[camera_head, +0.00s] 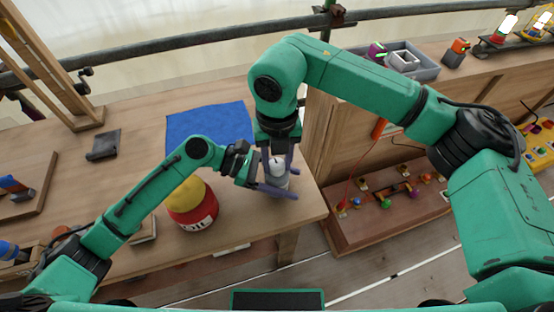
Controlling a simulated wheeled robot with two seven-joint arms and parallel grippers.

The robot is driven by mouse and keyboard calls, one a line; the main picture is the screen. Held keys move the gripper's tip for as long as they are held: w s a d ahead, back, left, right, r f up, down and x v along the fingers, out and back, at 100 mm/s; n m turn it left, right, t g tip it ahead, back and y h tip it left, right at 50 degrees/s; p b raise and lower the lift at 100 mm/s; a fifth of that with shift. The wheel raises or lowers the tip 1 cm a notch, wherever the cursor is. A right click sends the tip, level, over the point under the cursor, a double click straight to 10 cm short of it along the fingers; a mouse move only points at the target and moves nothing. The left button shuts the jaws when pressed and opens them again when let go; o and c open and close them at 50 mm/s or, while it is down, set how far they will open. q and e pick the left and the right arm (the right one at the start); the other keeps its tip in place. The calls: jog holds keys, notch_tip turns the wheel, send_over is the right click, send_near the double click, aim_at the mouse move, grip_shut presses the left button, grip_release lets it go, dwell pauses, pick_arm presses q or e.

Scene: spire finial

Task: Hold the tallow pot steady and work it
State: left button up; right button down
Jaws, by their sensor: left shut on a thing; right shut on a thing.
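A small white and grey pot (279,181) stands near the right front corner of the wooden table; I take it to be the tallow pot. My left gripper (274,190) reaches in from the left with its purple-grey fingers around the lower part of the pot and is shut on it. My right gripper (277,158) points down from above and is shut on the top of the pot. The fingers of both grippers hide much of the pot, and I cannot tell its lid from its body.
A red and yellow container (192,205) stands close beside my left forearm. A blue cloth (210,130) lies behind, with a dark pouch (104,145) to its left. A grey tray (399,60) sits on the right bench. The table's right edge is close to the pot.

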jog(key=n, duration=0.4)
jog(key=shift+n, duration=0.3)
jog(key=n, duration=0.4)
jog(key=shift+n, duration=0.3)
pick_arm(q)
jog(key=shift+f, duration=0.1)
pick_arm(e)
jog(key=n, duration=0.3)
jog(key=shift+n, duration=0.3)
jog(key=n, duration=0.4)
jog(key=shift+n, duration=0.3)
jog(key=n, duration=0.4)
jog(key=shift+n, duration=0.3)
jog(key=n, duration=0.4)
jog(key=shift+r, duration=0.1)
jog(key=n, duration=0.5)
jog(key=shift+n, duration=1.9)
